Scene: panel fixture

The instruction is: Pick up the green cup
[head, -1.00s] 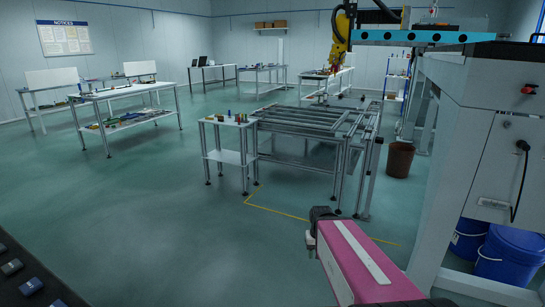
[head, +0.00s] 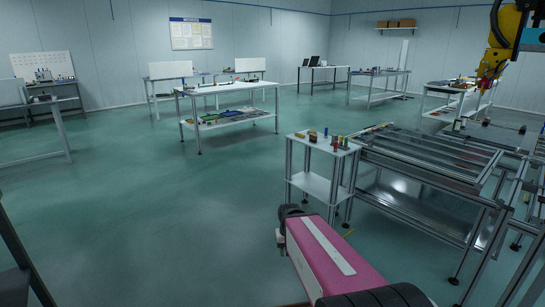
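Several small coloured items stand on the small white side table (head: 322,146) at the middle right of the head view. Among them are an orange-brown one (head: 312,136) and a reddish one with green beside it; they are too small to tell which, if any, is the green cup. My pink arm link reaches up from the bottom of the view, in front of and below this table. A dark joint is at its far end. No gripper fingers can be made out, and nothing held shows.
A metal frame fixture (head: 430,160) adjoins the small table on the right. A white workbench (head: 225,87) with a lower shelf stands farther back. More benches line the walls. A yellow robot arm (head: 497,50) hangs at the upper right. Green floor is open at left and centre.

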